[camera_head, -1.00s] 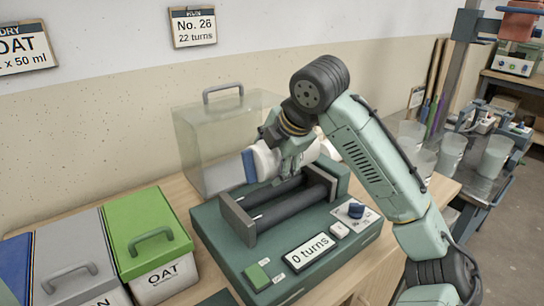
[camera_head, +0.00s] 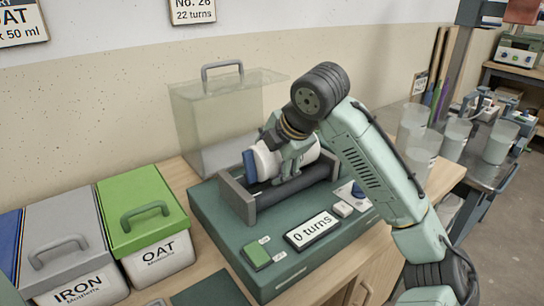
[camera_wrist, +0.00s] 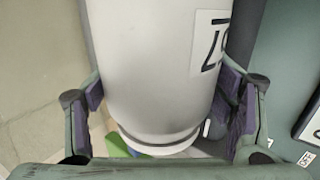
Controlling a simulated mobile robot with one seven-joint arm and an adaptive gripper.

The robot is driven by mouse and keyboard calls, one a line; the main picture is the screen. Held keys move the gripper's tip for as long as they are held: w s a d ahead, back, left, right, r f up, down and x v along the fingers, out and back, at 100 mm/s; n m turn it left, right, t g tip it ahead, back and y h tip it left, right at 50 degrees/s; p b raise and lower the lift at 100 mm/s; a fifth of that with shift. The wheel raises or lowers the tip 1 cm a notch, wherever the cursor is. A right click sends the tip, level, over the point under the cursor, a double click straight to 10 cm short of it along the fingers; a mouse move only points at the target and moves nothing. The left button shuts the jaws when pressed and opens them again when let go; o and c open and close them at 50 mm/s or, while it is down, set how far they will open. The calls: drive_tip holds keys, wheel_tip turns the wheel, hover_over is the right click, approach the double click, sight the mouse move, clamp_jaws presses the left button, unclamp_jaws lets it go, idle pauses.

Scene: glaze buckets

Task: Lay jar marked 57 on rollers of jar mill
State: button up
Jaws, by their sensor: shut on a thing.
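A white jar with a blue lid (camera_head: 249,165) lies on its side in my gripper (camera_head: 290,165), just over or on the black rollers (camera_head: 300,190) of the green jar mill (camera_head: 222,225). Whether it touches the rollers I cannot tell. In the wrist view, my gripper (camera_wrist: 165,100) is shut around the white jar body (camera_wrist: 145,60), one finger on each side. A label (camera_wrist: 212,45) with part of a dark number, including what looks like a 7, shows near the right finger; the rest is cut off. The mill's display (camera_head: 312,230) reads "0 turns".
A clear cover with a handle (camera_head: 215,115) stands behind the mill. To the left are an OAT bin with a green lid (camera_head: 145,215) and an IRON bin with a grey lid (camera_head: 65,245). Clear cylinders (camera_head: 455,140) stand on a bench at right.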

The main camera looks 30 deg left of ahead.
drive_tip(key=shift+s+f, duration=0.15)
drive_tip(key=shift+f, duration=0.45)
drive_tip(key=o, duration=1.8)
drive_tip(key=v, duration=1.2)
drive_tip(key=shift+a+r, duration=0.1)
drive_tip(key=shift+r, duration=0.1)
